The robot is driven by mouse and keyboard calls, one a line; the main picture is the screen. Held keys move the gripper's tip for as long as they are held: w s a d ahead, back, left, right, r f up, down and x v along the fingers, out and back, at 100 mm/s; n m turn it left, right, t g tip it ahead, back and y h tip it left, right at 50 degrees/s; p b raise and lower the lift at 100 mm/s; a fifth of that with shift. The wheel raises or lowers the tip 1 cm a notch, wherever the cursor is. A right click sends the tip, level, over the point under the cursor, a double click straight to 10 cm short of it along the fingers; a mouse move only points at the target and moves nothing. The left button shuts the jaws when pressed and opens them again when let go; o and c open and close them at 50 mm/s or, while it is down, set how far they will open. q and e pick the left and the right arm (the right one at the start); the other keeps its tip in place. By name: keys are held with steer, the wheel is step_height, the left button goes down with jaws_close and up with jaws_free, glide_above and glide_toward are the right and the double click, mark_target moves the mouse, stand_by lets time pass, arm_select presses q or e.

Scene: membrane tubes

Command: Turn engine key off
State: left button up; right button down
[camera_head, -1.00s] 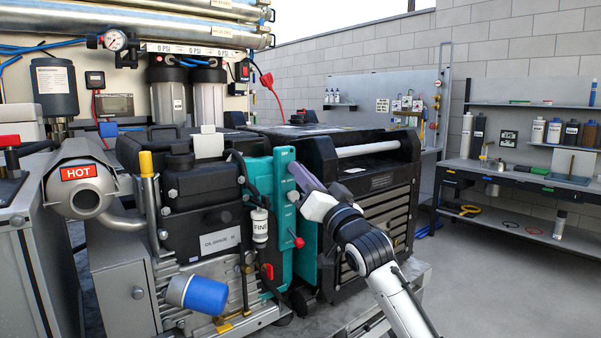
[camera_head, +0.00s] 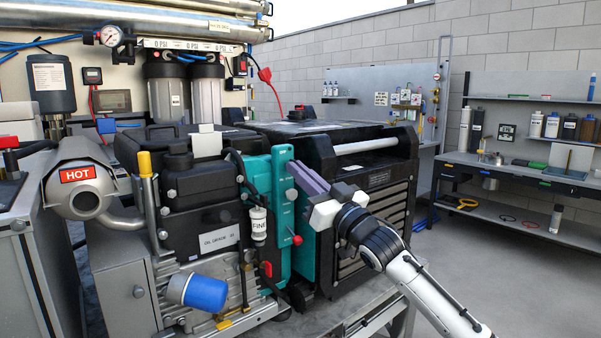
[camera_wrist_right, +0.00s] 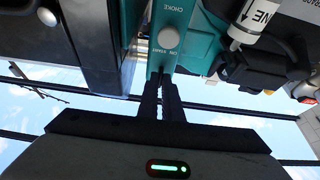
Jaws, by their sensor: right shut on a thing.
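The teal engine control panel (camera_head: 281,215) stands upright on the engine's right side. In the right wrist view the panel (camera_wrist_right: 196,52) carries a CHOKE label, a round grey knob (camera_wrist_right: 168,38) and ON and START marks below it. My right gripper (camera_head: 292,170) reaches the panel's right edge from the right. In the wrist view its dark fingers (camera_wrist_right: 161,78) are close together just under the START mark, shut on the engine key. The key itself is hidden between the fingertips, so its turn position cannot be told. My left gripper is not in view.
A black ribbed housing (camera_head: 375,190) stands just right of the panel, close to my right gripper. A red-tipped lever (camera_head: 297,240) sticks out below the gripper. A HOT-labelled muffler (camera_head: 85,195) is at left. Open floor lies at right, before the workbench (camera_head: 530,190).

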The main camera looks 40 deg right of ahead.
steer(key=c, duration=1.9)
jaws_free()
steer(key=shift+c, duration=0.2)
steer(key=b+v, duration=0.2)
steer(key=v, duration=0.8)
steer(key=shift+s+f, duration=0.1)
